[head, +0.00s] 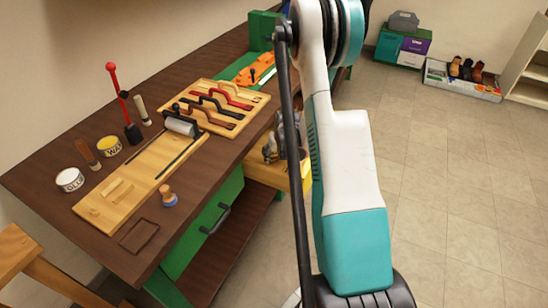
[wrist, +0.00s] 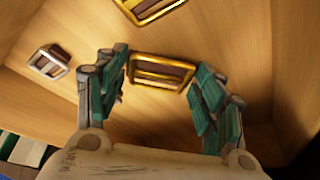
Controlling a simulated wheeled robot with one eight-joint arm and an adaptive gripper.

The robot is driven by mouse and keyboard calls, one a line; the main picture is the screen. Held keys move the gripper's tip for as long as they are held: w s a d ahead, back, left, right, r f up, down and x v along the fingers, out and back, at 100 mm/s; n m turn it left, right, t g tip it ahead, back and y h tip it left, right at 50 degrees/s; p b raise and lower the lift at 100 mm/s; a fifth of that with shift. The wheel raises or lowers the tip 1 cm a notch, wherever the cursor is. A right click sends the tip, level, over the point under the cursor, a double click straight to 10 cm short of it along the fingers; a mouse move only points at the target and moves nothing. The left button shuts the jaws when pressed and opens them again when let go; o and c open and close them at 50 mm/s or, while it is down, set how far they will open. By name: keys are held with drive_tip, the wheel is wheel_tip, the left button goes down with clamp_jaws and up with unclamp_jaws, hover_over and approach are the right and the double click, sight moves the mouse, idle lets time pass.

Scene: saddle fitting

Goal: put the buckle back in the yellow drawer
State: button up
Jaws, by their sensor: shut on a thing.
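A brass-coloured rectangular buckle (wrist: 163,71) sits between the fingertips of my gripper (wrist: 161,82) in the wrist view. My gripper is shut on it, over a light wooden drawer floor. I cannot tell whether the buckle touches the floor. The yellow drawer (head: 262,174) is pulled out from the bench in the head view. My gripper (head: 272,148) shows there in part at the drawer, mostly hidden behind my arm. The drawer's inside (wrist: 215,45) shows in the wrist view. The held buckle is hidden in the head view.
Inside the drawer lie a silver buckle (wrist: 48,62) at left and another brass buckle (wrist: 150,8) at the top edge. A green drawer (head: 205,225) is in the bench beside the yellow one. The bench top (head: 60,205) holds tools, tins and a strap rack (head: 215,105).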

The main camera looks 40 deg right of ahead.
drive_tip(key=shift+w+a+f+b, duration=0.25)
drive_tip(key=shift+w+f+b, duration=0.2)
drive_tip(key=shift+w+f, duration=0.2)
drive_tip(key=shift+f, duration=0.1)
drive_tip(key=o, duration=1.1)
drive_tip(key=shift+c, duration=0.2)
drive_tip(key=shift+s+r, duration=0.1)
drive_tip(key=shift+r, duration=0.2)
drive_tip(key=p+v, duration=0.4)
drive_tip(key=v, duration=0.7)
drive_tip(key=shift+s+a+r, duration=0.15)
drive_tip(key=shift+s+r, duration=0.1)
drive_tip(key=shift+r, duration=0.05)
